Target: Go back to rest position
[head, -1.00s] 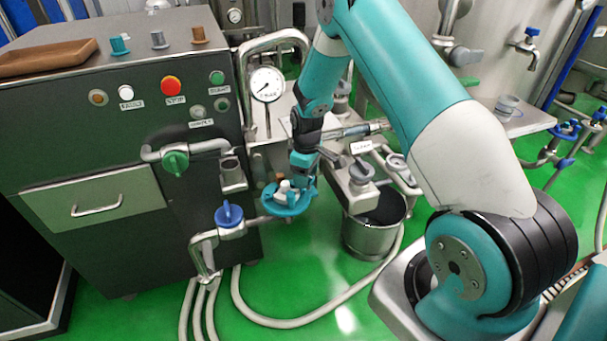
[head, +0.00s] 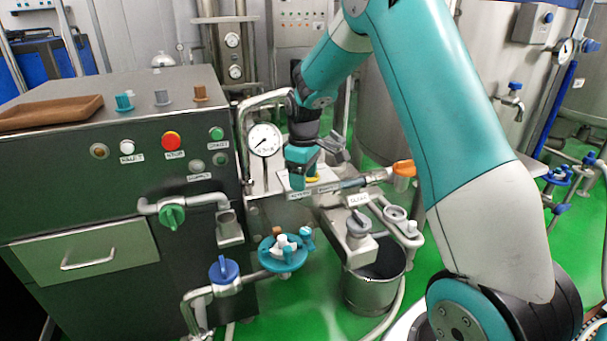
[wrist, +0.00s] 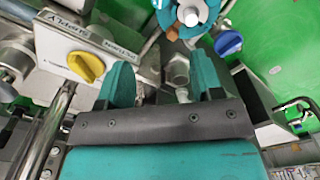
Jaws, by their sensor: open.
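My gripper (head: 299,180) hangs at the end of my teal arm, pointing down in front of the steel pipework, just right of the pressure gauge. In the wrist view its two teal fingers (wrist: 160,80) stand apart with nothing between them. A round teal fitting (head: 283,252) with white and brown knobs is on the pipe below my gripper; its edge also shows at the top of the wrist view (wrist: 165,12). A yellow knob (wrist: 86,67) on a labelled plate is left of the fingers in the wrist view; my gripper partly hides it in the head view.
A dark cabinet (head: 110,205) with buttons and a drawer stands at left. The pressure gauge (head: 264,140) is close to my gripper. A blue valve (head: 224,270) sits low on the front pipe. A steel bucket (head: 372,292) stands on the green floor. A large tank is behind my arm.

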